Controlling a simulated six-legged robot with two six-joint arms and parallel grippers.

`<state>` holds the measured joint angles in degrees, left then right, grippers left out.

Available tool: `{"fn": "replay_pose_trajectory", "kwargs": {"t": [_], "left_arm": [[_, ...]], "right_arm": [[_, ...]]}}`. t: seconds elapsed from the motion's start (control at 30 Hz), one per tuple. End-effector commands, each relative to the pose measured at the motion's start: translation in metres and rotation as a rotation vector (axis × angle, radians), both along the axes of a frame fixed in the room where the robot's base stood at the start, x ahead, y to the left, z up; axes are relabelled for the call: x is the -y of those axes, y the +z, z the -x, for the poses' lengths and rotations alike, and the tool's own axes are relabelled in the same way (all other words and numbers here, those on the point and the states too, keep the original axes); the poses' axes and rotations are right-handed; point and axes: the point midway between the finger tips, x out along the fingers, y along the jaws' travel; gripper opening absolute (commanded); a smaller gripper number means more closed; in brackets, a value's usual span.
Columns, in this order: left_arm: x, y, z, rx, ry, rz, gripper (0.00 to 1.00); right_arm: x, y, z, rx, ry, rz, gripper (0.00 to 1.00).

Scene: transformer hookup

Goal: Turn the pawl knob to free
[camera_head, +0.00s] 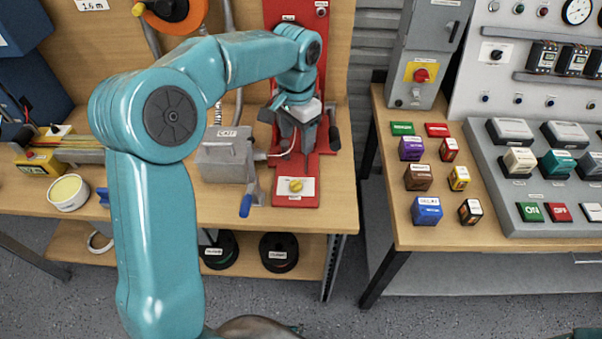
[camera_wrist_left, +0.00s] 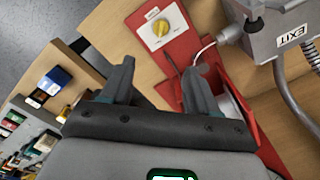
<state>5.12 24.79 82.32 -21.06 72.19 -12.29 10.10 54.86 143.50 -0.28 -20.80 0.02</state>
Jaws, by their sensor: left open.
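The pawl knob is a small yellow knob (camera_head: 296,185) on a white plate at the front end of a red stand (camera_head: 327,145). It also shows in the wrist view as a yellow knob (camera_wrist_left: 161,28) on its white plate. My left gripper (camera_head: 300,147) hangs over the red stand, behind the knob in the head view and apart from it. In the wrist view its two fingers (camera_wrist_left: 158,78) are spread with nothing between them, and the knob lies beyond their tips. My right gripper is not in view.
A grey box labelled EXIT (camera_head: 225,155) with a blue-handled crank (camera_head: 246,205) stands just left of the stand. A round tin (camera_head: 68,193) is farther left. A separate table at right holds several coloured blocks (camera_head: 426,210). A gap separates the tables.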

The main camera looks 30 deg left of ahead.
Motion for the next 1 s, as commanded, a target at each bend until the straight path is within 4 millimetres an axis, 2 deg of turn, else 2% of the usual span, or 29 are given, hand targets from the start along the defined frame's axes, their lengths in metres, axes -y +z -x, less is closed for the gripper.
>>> {"fn": "replay_pose_trajectory", "kwargs": {"t": [0.4, 0.6, 0.8, 1.0], "left_arm": [[0.000, -0.094, 0.007, -0.008, 0.000, 0.001, 0.60], [0.001, -0.133, 0.005, -0.005, 0.001, 0.002, 0.60], [0.001, -0.152, 0.003, -0.002, 0.001, 0.001, 0.60], [0.001, -0.155, 0.001, 0.000, 0.001, 0.001, 0.60]], "right_arm": [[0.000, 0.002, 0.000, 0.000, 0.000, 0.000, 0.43], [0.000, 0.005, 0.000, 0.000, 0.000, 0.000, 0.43], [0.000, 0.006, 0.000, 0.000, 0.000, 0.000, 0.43], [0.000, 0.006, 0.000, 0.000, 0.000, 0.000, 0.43]]}}
